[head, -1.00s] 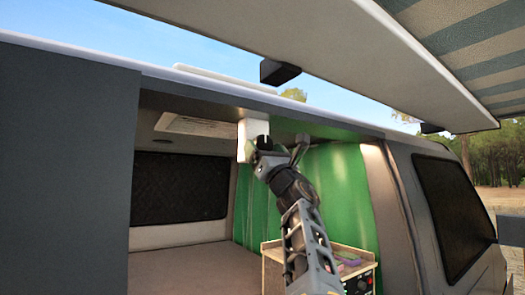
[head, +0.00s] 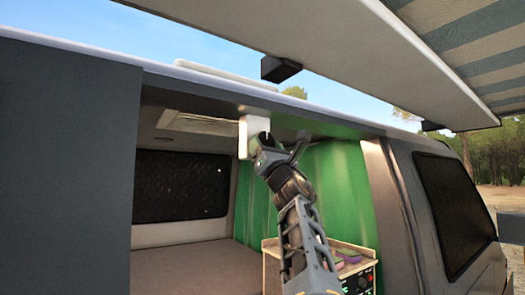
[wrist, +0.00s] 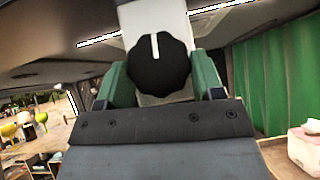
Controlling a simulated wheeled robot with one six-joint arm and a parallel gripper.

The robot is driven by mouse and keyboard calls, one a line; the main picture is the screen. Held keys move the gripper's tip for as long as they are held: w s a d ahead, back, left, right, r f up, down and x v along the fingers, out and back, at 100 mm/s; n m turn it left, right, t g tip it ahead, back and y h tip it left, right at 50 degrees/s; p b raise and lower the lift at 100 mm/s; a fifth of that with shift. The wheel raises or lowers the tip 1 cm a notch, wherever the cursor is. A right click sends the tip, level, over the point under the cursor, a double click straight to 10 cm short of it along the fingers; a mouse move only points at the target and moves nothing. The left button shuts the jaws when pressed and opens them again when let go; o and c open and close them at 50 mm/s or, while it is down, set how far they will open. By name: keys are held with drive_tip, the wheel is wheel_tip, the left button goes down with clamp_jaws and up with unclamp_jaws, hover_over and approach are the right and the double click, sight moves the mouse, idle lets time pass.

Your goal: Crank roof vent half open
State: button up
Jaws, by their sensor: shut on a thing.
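A black scalloped knob (wrist: 160,68) with a white pointer line sits on a white housing (head: 251,136) under the van ceiling. In the wrist view the pointer line stands nearly upright. My gripper (wrist: 162,80) is shut on the knob, with one green finger pad on each side of it. In the head view my gripper (head: 262,143) reaches up to the white housing and hides most of the knob. The roof vent shows from inside as a pale ceiling frame (head: 198,124) left of the housing. Its white lid (head: 225,77) shows above the roof edge; its opening is hard to judge.
The van's roof edge (head: 330,115) runs just above my arm, and an awning (head: 440,60) hangs at upper right. A green curtain (head: 335,185) is behind my arm. A wooden cabinet (head: 360,255) stands beside it, low right. A bed (head: 195,270) lies below.

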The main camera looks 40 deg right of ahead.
drive_tip(key=m+g+h, duration=0.1)
drive_tip(key=m+h, duration=0.1)
drive_tip(key=m+g+h, duration=0.1)
drive_tip(key=m+h, duration=0.1)
drive_tip(key=m, duration=0.1)
drive_tip(key=m+h+b, duration=0.1)
drive_tip(key=m+h, duration=0.1)
drive_tip(key=shift+a+r+m+g+h, duration=0.1)
drive_tip(key=shift+a+m+g+h, duration=0.2)
drive_tip(key=shift+a+g+h, duration=0.1)
drive_tip(key=m+g+h, duration=0.2)
drive_tip(key=m, duration=0.1)
drive_tip(key=m+g+h, duration=0.1)
drive_tip(key=m, duration=0.1)
drive_tip(key=shift+r, duration=0.25)
drive_tip(key=m+g+p, duration=0.1)
drive_tip(key=m, duration=0.1)
drive_tip(key=m+g+h+p, duration=0.1)
drive_tip(key=m+g+p, duration=0.1)
drive_tip(key=r+m+g+p, duration=0.1)
drive_tip(key=m+g, duration=0.1)
drive_tip(key=shift+a+m+h, duration=0.25)
drive_tip(key=shift+m+h, duration=0.15)
drive_tip(key=shift+s+d+m+g+p, duration=0.1)
drive_tip(key=shift+m+g+p, duration=0.4)
drive_tip(key=shift+m, duration=0.4)
